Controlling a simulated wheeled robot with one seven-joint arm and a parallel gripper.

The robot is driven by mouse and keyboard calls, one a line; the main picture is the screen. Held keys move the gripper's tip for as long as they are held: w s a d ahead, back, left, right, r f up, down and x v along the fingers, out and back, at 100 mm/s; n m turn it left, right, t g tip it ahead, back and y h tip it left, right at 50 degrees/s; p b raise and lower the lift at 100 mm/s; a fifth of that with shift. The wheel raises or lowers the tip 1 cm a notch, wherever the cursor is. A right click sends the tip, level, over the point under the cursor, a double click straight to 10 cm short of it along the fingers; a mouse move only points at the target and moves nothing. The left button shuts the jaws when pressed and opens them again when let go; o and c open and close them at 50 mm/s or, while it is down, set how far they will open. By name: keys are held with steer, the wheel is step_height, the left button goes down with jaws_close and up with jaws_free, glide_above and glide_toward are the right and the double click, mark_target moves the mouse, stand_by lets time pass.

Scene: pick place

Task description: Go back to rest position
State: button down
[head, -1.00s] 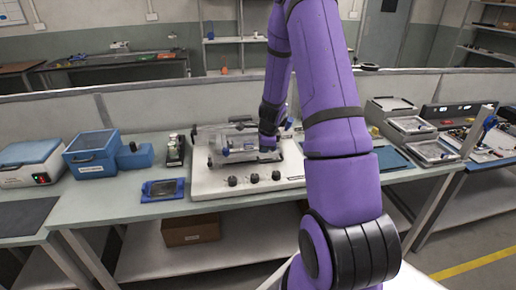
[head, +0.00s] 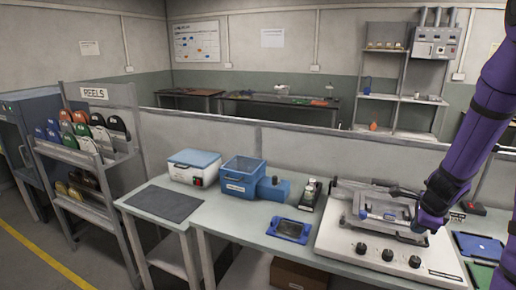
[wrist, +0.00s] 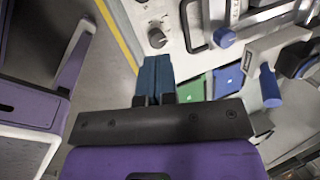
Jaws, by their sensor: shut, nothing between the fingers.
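My purple arm comes down the right side of the head view, and its wrist end is beside the white machine (head: 340,248) with black knobs. In the wrist view my gripper (wrist: 153,62) has its two blue fingers together with nothing between them. The fingertips are close to the machine's front edge in that picture, near a black knob (wrist: 157,38). I cannot tell whether they touch it. In the head view the fingertips are hard to make out.
A blue flat device (head: 290,229), a blue box (head: 243,178) and a white box with a blue lid (head: 194,167) stand on the bench left of the machine. A reel rack (head: 88,150) stands at far left. A dark mat (head: 165,203) lies bare.

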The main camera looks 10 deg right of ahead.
steer(key=s+a+r+n+t+y, duration=0.1)
steer(key=s+a+r+n, duration=0.1)
steer(key=a+r+n, duration=0.55)
steer(key=s+a+r+n+y, duration=0.15)
steer(key=a+r+n, duration=0.35)
steer(key=a+r, duration=0.5)
steer(key=s+a+r+n+h, duration=0.1)
steer(key=s+a+r+n, duration=0.2)
steer(key=s+r+n, duration=0.2)
steer(key=s+a+r+n, duration=0.3)
steer(key=s+r+n, duration=0.2)
steer(key=s, duration=0.7)
steer(key=n, duration=0.2)
steer(key=shift+a+r+n+t+h, duration=0.2)
steer(key=shift+r+n+t+h, duration=0.1)
steer(key=shift+n+h, duration=0.05)
